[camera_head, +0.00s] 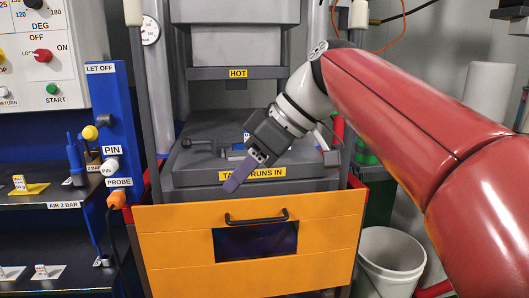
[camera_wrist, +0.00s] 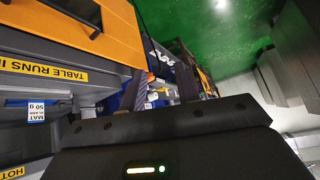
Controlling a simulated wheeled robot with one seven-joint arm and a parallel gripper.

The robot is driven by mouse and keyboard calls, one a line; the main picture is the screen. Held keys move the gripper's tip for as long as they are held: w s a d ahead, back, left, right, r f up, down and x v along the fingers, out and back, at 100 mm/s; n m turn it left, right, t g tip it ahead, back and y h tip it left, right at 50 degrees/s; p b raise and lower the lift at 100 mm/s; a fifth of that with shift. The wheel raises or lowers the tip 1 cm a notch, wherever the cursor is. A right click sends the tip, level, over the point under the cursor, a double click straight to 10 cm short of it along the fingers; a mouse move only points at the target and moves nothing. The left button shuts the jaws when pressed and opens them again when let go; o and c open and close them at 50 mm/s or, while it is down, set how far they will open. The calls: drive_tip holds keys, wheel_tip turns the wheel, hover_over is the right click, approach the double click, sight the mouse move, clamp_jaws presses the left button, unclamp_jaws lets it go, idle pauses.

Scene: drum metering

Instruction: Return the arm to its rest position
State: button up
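My red arm (camera_head: 400,110) reaches in from the right side of the head view and bends down to the left. My gripper (camera_head: 233,184) is in front of the press table, just above the orange drawer front. In the head view its fingers are seen side-on as one purple-grey bar pointing down and left. In the wrist view my gripper (camera_wrist: 162,82) shows two dark fingers apart, with nothing held between them. Whether the fingers touch the press table edge cannot be told.
The press (camera_head: 236,74) has a "HOT" label and a table labelled "TABLE RUNS IN". The orange drawer (camera_head: 170,238) stands below. A blue post (camera_head: 112,135) with PIN and PROBE labels and a control panel (camera_head: 40,60) are left. A white bin (camera_head: 388,262) stands right. A "MAT 50 g" tag (camera_wrist: 37,115) shows.

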drive_tip(key=s+d+f+m+t+h, duration=0.1)
drive_tip(key=s+d+f+m+h, duration=0.1)
drive_tip(key=s+d+f+m, duration=0.2)
drive_tip(key=s+d+f+m+t+h, duration=0.2)
drive_tip(key=d+f+m, duration=0.4)
drive_tip(key=d+f, duration=0.5)
drive_tip(key=s+d+f+m+t+h, duration=0.2)
drive_tip(key=s+d+f+m, duration=0.4)
drive_tip(key=f, duration=0.3)
drive_tip(key=shift+s+d+f+h, duration=0.3)
drive_tip(key=shift+d+f+h, duration=0.1)
drive_tip(key=shift+d+h, duration=0.4)
drive_tip(key=shift+a, duration=0.1)
drive_tip(key=shift+c, duration=0.2)
